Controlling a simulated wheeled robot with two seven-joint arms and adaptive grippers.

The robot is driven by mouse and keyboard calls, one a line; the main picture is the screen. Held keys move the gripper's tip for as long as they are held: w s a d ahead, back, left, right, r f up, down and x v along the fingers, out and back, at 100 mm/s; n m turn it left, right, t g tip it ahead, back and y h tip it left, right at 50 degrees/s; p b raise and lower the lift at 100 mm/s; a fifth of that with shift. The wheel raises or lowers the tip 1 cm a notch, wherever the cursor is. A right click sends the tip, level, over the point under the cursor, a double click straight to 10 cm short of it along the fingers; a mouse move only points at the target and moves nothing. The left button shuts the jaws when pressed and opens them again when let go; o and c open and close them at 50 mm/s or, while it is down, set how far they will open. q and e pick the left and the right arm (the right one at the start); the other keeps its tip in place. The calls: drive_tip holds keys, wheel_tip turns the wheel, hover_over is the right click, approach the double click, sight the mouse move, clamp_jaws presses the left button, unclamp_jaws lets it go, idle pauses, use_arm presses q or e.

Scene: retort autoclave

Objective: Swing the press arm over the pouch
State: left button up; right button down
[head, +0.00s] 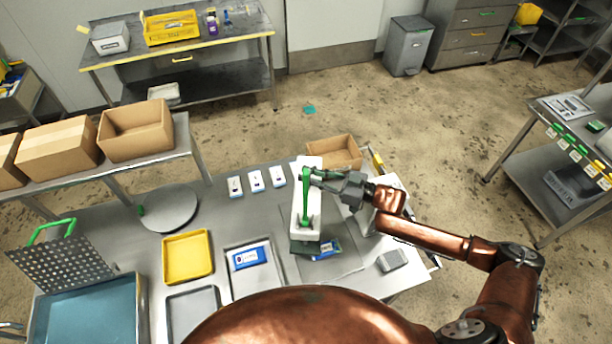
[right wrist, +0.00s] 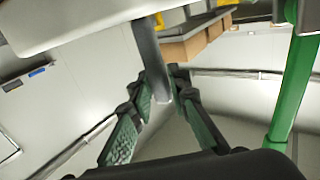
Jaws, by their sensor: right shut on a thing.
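The press arm (head: 297,210) is a long white beam with a green bar (head: 306,205) along its top and a dark green block (head: 304,247) under its near end. A blue pouch (head: 326,250) lies at that end, its left part hidden by the block; whether they touch I cannot tell. My right gripper (head: 318,176) is at the far end of the beam. In the right wrist view, its fingers (right wrist: 163,112) are shut on a grey post (right wrist: 149,55) below the white beam (right wrist: 70,20). My left gripper is not in view.
Left of the press are a tray with another blue pouch (head: 248,258), a yellow tray (head: 188,238) and a round grey plate (head: 170,207). Several small white cards (head: 256,181) lie behind. A cardboard box (head: 335,150) stands behind the press; a grey block (head: 392,260) lies at right.

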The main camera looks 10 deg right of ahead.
drive_tip(key=shift+d+r, duration=0.1)
drive_tip(key=shift+d, duration=1.35)
drive_tip(key=shift+w+d, duration=0.1)
drive_tip(key=shift+d, duration=0.05)
drive_tip(key=shift+d+r, duration=0.15)
drive_tip(key=shift+d, duration=0.1)
drive_tip(key=c, duration=2.2)
unclamp_jaws()
drive_tip(key=shift+c, duration=0.2)
drive_tip(key=o, duration=0.4)
drive_tip(key=shift+w, duration=0.2)
drive_tip(key=shift+c, duration=0.2)
drive_tip(key=shift+a+f, duration=0.1)
drive_tip(key=shift+f, duration=0.1)
drive_tip(key=shift+s+a, duration=0.1)
drive_tip(key=shift+s, duration=0.1)
